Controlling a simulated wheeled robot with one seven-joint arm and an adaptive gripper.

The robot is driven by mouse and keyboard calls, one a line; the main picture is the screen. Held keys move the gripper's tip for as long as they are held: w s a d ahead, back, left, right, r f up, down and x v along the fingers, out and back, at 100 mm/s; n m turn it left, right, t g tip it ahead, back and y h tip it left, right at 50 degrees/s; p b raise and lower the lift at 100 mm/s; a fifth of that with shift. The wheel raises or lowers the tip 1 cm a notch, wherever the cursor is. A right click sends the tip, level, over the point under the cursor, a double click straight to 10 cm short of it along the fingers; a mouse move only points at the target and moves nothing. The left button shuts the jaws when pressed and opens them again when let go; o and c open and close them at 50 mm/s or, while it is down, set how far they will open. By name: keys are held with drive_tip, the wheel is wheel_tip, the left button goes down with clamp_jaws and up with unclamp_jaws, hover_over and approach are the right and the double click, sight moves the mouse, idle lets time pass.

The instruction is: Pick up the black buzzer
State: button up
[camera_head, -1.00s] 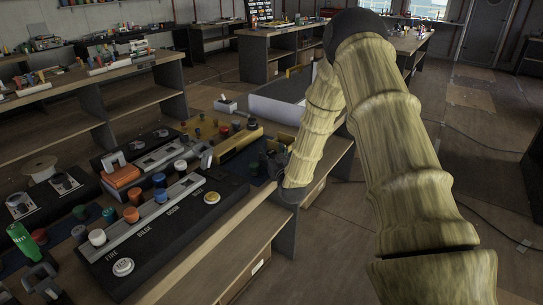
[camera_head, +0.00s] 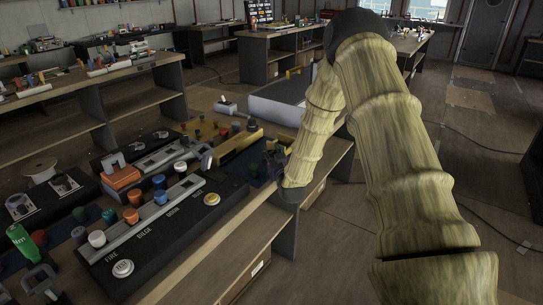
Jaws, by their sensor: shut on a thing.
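My gripper (camera_head: 274,163) is at the end of my arm, beyond the right end of the long black panel. It is small and dark in this view and points left, over the blue mat area at the bench's right edge. It is shut on a small dark thing, taken to be the black buzzer. The fingers and the dark background hide its outline, so I cannot tell its exact shape or how it sits in the jaws.
The long black panel (camera_head: 165,238) carries lettering and round buttons. A grey rail (camera_head: 150,213) with coloured knobs lies along it. A yellow-brown tray (camera_head: 240,145) stands behind. An orange block (camera_head: 121,177) and green cylinder (camera_head: 22,240) stand left. The floor at right is mostly clear.

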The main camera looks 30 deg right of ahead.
sight(271, 153)
drive_tip(key=shift+r, duration=0.8)
drive_tip(key=shift+s+a+r+b, duration=0.15)
drive_tip(key=shift+r+b, duration=0.15)
drive_tip(key=shift+r, duration=0.55)
drive_tip(key=s+a+r+b, duration=0.1)
drive_tip(key=s+a, duration=0.8)
drive_tip(key=s, duration=0.3)
drive_tip(key=shift+s+a+r+b, duration=0.2)
drive_tip(key=shift+a+b, duration=0.05)
drive_tip(key=shift+b, duration=0.05)
